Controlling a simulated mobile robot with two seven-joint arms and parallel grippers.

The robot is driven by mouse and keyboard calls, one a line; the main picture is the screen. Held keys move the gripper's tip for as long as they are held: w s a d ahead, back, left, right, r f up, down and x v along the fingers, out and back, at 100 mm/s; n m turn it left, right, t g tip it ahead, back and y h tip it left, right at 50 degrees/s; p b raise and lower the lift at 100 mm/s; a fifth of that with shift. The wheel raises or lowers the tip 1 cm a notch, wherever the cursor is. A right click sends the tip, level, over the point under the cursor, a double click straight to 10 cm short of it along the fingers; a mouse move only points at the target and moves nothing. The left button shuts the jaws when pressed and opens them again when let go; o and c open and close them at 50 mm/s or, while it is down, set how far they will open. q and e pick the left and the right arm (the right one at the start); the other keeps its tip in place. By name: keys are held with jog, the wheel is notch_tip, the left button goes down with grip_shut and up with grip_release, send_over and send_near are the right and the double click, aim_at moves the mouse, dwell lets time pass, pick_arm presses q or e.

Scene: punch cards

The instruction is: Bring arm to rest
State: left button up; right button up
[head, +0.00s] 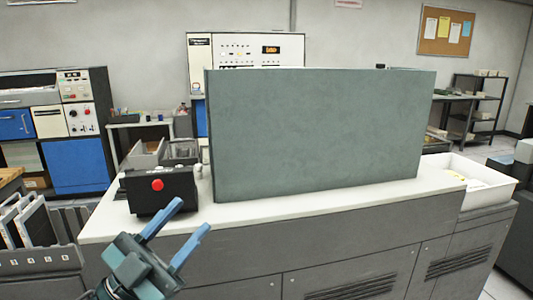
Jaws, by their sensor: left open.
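My left gripper (184,232) shows at the lower left of the head view, in front of the grey machine cabinet. Its two blue fingers are apart and point up and to the right. Nothing is between them. A black control box (135,190) with a red button (157,185) stands on the white counter top (320,194), above and left of the fingertips in the picture. My right gripper is not in the view.
A large grey-green panel (320,135) stands upright on the counter. A white tray (490,194) with cards is at the counter's right end. A rack of binders (40,230) stands at the lower left. Grey bins (146,154) sit behind the control box.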

pick_arm(q)
notch_tip(320, 180, down, 12)
jog(key=w+a+f+n+t+y+p, duration=0.1)
jog(key=a+n+t+y+p, duration=0.15)
jog(key=n+y, duration=0.8)
jog(key=s+f+n+g+y+p, duration=0.1)
jog(key=s+f+g+y, duration=0.1)
jog(key=s+f+g, duration=0.2)
jog(key=s+f+n+g+y+p, duration=0.1)
jog(key=s+f+n+g+y, duration=0.1)
jog(key=s+f, duration=0.8)
notch_tip(320, 180, down, 7)
jog(key=shift+s+d+f+g+y, duration=0.2)
jog(key=shift+d+g+y, duration=0.25)
jog(key=shift+g, duration=0.7)
jog(key=shift+r, duration=0.1)
jog(key=shift+c, duration=0.6)
jog(key=shift+s+a, duration=0.1)
jog(key=shift+a, duration=0.1)
